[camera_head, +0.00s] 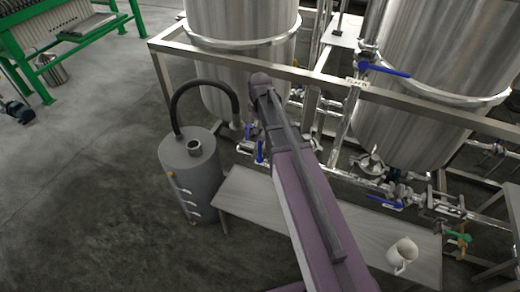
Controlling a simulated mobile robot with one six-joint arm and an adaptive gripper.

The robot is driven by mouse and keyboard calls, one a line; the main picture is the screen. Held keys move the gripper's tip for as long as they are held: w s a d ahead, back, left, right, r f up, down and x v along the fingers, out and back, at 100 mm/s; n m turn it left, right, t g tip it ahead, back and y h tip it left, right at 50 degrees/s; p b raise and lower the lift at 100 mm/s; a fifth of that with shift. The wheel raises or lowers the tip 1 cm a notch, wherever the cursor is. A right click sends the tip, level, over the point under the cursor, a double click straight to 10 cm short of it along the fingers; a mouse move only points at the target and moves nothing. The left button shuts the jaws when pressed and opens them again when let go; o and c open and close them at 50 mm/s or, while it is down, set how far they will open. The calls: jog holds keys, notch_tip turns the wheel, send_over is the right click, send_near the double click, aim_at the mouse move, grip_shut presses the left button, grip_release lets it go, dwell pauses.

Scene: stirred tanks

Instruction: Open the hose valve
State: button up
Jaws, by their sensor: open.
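A black hose (204,84) arches from the top of a grey drum (190,180) to the pipework under the left tank. Two small blue valve handles (260,152) (248,131) stand near the hose's lower right end, left of my arm. Both look roughly upright; which one belongs to the hose, I cannot tell. My purple and grey arm reaches up from the bottom across the middle and hides some of the pipework right of these handles. I cannot make out my gripper.
Steel tanks (240,22) (430,60) stand behind a metal frame rail (320,78). A low grey bench (260,205) carries a white jug (402,255). Other blue handles (385,70) (384,202) sit on the right pipework.

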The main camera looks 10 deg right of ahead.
aim_at(260, 147)
jog(key=shift+f+b, duration=5.35)
jog(key=shift+f, duration=0.35)
jog(key=shift+c, duration=0.2)
grip_shut()
